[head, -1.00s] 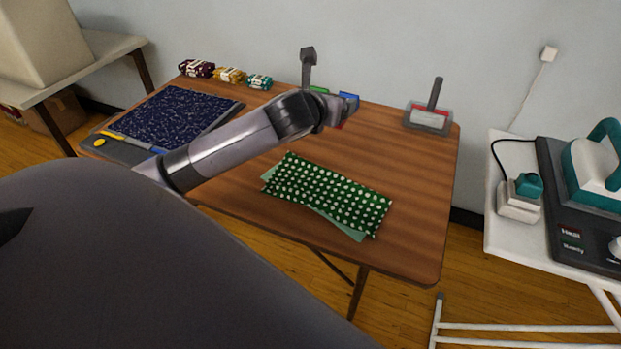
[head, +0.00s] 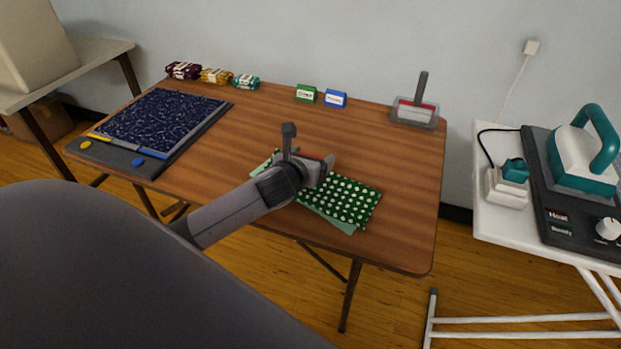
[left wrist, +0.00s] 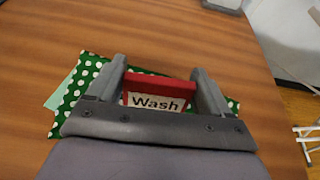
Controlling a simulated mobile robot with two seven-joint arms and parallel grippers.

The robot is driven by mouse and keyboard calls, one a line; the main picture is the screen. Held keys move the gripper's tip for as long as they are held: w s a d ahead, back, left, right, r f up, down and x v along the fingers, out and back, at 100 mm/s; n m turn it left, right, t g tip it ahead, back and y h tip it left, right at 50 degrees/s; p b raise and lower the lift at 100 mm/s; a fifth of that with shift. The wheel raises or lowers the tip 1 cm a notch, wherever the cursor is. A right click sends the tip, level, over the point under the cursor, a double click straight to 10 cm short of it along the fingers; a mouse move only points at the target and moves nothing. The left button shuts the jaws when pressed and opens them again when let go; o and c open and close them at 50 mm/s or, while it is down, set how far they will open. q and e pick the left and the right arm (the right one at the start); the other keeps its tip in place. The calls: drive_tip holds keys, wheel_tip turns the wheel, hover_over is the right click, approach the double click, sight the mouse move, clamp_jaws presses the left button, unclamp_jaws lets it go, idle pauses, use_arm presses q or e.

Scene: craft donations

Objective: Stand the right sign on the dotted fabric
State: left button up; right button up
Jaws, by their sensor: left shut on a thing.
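My left gripper (head: 316,172) is shut on a red sign (left wrist: 160,84) with a white label reading "Wash". The sign is upright between the two fingers in the left wrist view; in the head view only a thin red part of it shows behind the gripper. The gripper is over the left part of the green fabric with white dots (head: 350,202), which lies on a paler green cloth (head: 333,220). The fabric also shows in the left wrist view (left wrist: 91,75). I cannot tell whether the sign touches it. My right gripper is not in view.
A green sign (head: 306,94) and a blue sign (head: 336,99) stand at the back of the wooden table (head: 395,230). Fabric bundles (head: 215,76), a dark patterned board (head: 160,118) and a grey handled holder (head: 414,113) are near the edges. Right of the fabric is clear.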

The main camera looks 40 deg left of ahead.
use_arm(q)
drive_tip(key=shift+f+b, duration=0.6)
drive_tip(key=shift+f, duration=2.05)
drive_tip(key=shift+f, duration=0.45)
drive_tip(key=o, duration=0.9)
drive_tip(key=shift+r, duration=0.3)
drive_tip(key=shift+s+r, duration=0.25)
drive_tip(key=p+v, duration=0.1)
drive_tip(key=v, duration=1)
drive_tip(key=shift+s+d+p, duration=0.15)
drive_tip(key=shift+s+p, duration=0.15)
drive_tip(key=shift+p, duration=0.1)
